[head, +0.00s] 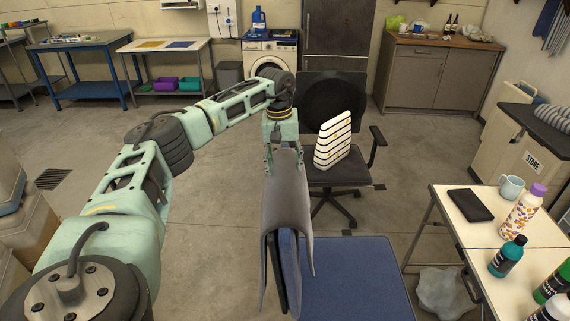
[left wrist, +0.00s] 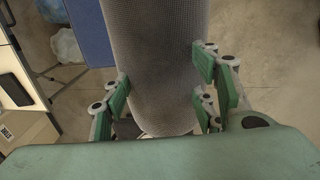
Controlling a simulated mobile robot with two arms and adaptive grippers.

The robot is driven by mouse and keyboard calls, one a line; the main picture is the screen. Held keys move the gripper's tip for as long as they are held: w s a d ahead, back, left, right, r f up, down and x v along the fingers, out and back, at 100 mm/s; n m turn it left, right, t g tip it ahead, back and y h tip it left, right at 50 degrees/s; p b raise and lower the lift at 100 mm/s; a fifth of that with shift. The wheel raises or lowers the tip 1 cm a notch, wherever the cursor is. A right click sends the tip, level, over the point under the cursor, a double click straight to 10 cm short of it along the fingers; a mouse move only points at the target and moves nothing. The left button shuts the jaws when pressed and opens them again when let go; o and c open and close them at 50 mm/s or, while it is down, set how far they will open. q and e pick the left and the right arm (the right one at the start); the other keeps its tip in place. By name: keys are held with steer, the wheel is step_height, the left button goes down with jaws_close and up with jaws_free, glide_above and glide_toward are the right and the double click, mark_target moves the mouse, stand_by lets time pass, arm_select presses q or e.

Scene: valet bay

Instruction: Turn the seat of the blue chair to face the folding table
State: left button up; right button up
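The blue chair's flat blue seat (head: 355,283) is at the bottom centre of the head view. My left gripper (head: 283,165) is at the top of the backrest, fingers on both sides. The chair's base is hidden. My right gripper is out of view.
A black swivel chair (head: 345,172) carrying a striped white stack (head: 333,142) stands just behind the blue chair. A pale crumpled bag (head: 443,292) lies under the folding table, which bears a mug, a black case and bottles. Open floor (head: 205,240) lies to the left.

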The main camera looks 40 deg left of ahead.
arm_select(q)
steer(key=shift+r, duration=0.15)
step_height(320, 180, up, 12)
steer(key=shift+s+a, duration=0.3)
steer(key=shift+a, duration=0.1)
steer(key=shift+f, duration=0.2)
stand_by(0.4)
